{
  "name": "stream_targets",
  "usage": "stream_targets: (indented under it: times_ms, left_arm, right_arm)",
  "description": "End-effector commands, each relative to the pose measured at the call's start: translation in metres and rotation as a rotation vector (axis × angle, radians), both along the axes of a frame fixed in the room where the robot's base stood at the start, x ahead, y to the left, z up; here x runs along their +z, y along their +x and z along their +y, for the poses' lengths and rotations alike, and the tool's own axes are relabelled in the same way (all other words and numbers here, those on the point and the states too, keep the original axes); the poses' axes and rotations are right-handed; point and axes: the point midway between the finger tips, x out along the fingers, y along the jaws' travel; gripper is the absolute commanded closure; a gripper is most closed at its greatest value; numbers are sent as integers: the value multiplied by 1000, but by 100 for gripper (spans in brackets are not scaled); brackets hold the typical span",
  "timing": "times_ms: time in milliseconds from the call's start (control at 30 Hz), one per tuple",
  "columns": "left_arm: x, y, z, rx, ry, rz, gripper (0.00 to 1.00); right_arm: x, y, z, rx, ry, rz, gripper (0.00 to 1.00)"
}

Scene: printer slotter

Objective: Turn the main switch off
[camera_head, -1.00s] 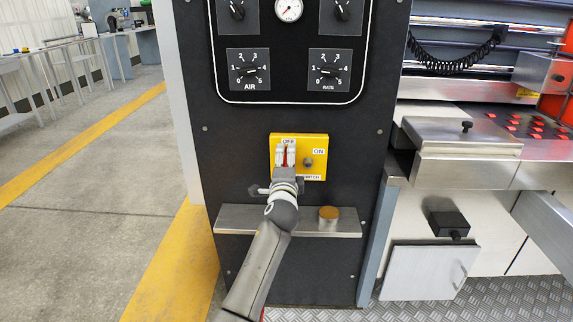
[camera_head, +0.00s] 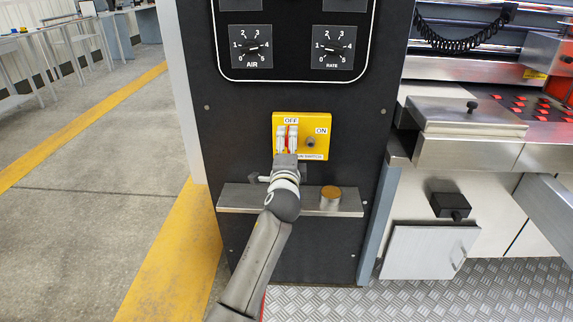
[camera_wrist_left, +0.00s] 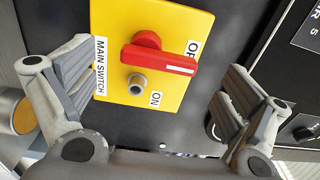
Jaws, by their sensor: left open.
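The main switch is a red knob (camera_wrist_left: 160,58) on a yellow plate (camera_head: 318,122). In the left wrist view its bar handle points right, with its tip at the partly covered OFF label (camera_wrist_left: 193,46). The ON label (camera_wrist_left: 156,100) is lower, beyond a grey peg (camera_wrist_left: 137,85). My left gripper (camera_head: 286,132) is in front of the plate's left part. In the left wrist view the gripper (camera_wrist_left: 160,82) is open, one finger on each side of the knob, with gaps between. In the head view the fingers hide most of the knob. My right gripper is not in view.
A metal ledge (camera_head: 238,198) with an orange-topped round button (camera_head: 331,193) sticks out below the plate. AIR (camera_head: 251,46) and RATE (camera_head: 333,47) dials are above. Printer machinery (camera_head: 465,115) stands at right. The floor at left (camera_head: 110,170) is clear.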

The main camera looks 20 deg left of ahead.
Motion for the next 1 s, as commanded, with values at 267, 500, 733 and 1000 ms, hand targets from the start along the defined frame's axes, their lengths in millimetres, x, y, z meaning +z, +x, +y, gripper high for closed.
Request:
stream_targets:
  times_ms: [267,500,733,1000]
  left_arm:
    - [-1,-49,-14,-1,-1,1,3]
    - [-1,-76,-22,0,-2,1,3]
    - [-1,-82,-24,0,-2,2,3]
    - [-1,-82,-24,0,-1,1,3]
  right_arm:
    - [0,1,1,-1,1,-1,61]
    - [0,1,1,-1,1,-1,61]
    - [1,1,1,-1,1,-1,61]
    - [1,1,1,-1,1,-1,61]
